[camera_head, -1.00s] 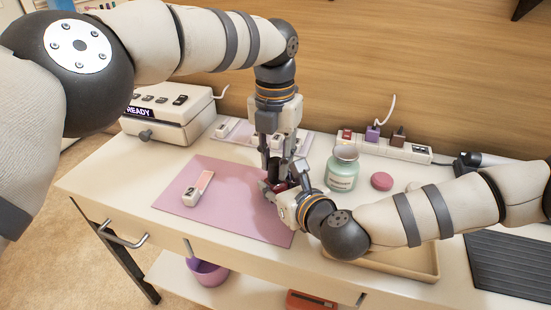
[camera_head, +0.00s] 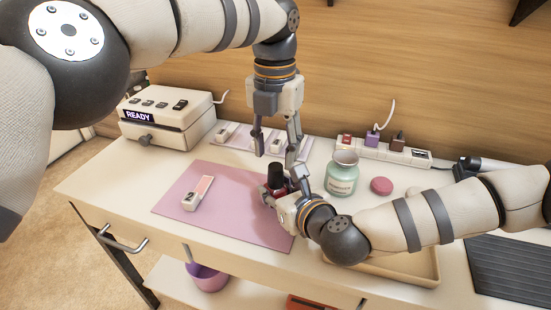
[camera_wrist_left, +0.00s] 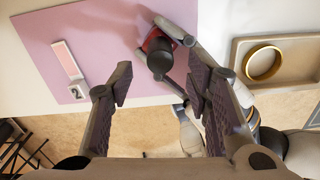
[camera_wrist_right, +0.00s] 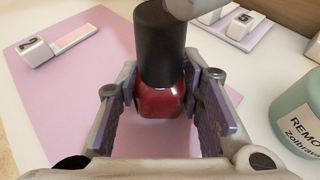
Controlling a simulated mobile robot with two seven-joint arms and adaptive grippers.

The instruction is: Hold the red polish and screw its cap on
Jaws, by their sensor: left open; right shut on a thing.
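The red polish (camera_head: 276,187) stands upright over the pink mat (camera_head: 232,220), with its black cap (camera_wrist_right: 160,42) seated on top of the red bottle (camera_wrist_right: 162,100). My right gripper (camera_head: 283,192) is shut on the bottle, with one finger on each side in the right wrist view. My left gripper (camera_head: 274,152) is open and empty above and slightly behind the cap, pointing down. In the left wrist view the cap (camera_wrist_left: 160,58) shows beyond the open fingers. I cannot tell whether the cap is fully tight.
A white block with a pink swatch (camera_head: 198,192) lies on the mat. A green remover jar (camera_head: 342,174), a pink disc (camera_head: 381,185) and a power strip (camera_head: 410,153) stand to the right. A tray (camera_head: 400,262) lies at the front, and a white READY machine (camera_head: 165,118) stands at the back left.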

